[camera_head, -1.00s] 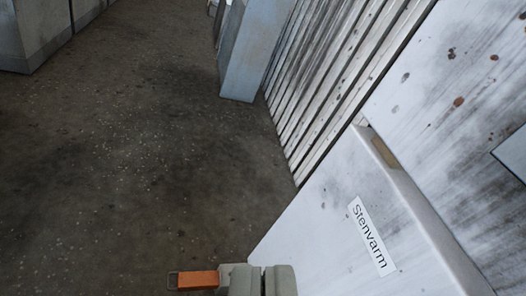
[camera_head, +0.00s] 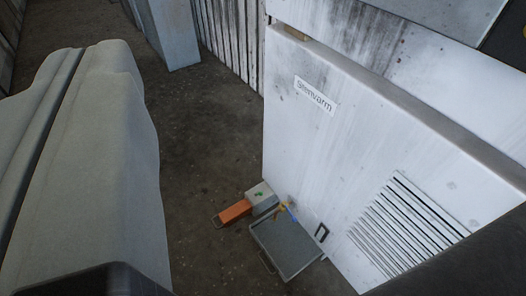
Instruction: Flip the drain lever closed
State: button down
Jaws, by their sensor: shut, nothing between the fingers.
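The white blower housing panel (camera_head: 355,150) with the "Stenvarm" label (camera_head: 315,95) fills the right half. Low at its left edge is a small yellow fitting (camera_head: 281,209) with a blue part (camera_head: 291,214) beside it, above a grey tray. This looks like the drain valve and its lever; it is too small to tell which way the lever points. My gripper (camera_head: 88,58) is large and close at the left. Its two grey fingers are shut together and empty, well apart from the housing and the fitting.
The grey tray (camera_head: 285,250) stands on the floor against the housing. An orange object (camera_head: 234,212) and a grey box (camera_head: 262,196) with a green spot lie beside it. A vent grille (camera_head: 410,220) is on the panel. Dark floor (camera_head: 205,150) is open between gripper and housing.

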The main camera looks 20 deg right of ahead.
jog(key=w+f+m+g+h, duration=0.1)
jog(key=w+f+m, duration=0.35)
jog(key=w, duration=0.75)
jog(key=w+f+m, duration=0.1)
jog(key=w+f, duration=0.6)
jog(key=w, duration=0.6)
jog(key=w+d+f+m+g+h, duration=0.2)
jog(key=w+f+m, duration=0.1)
jog(key=w+f, duration=0.55)
jog(key=w+d+f+m+g+h, duration=0.1)
jog(key=w+f+m+h, duration=0.3)
jog(key=f, duration=0.8)
jog(key=m+g+h, duration=0.4)
jog(key=g+h, duration=0.5)
jog(key=g, duration=0.2)
send_near(289, 212)
jog(key=s+x, duration=0.1)
jog(key=x, duration=0.5)
jog(key=shift+w+d+f, duration=0.2)
jog(key=shift+d, duration=0.2)
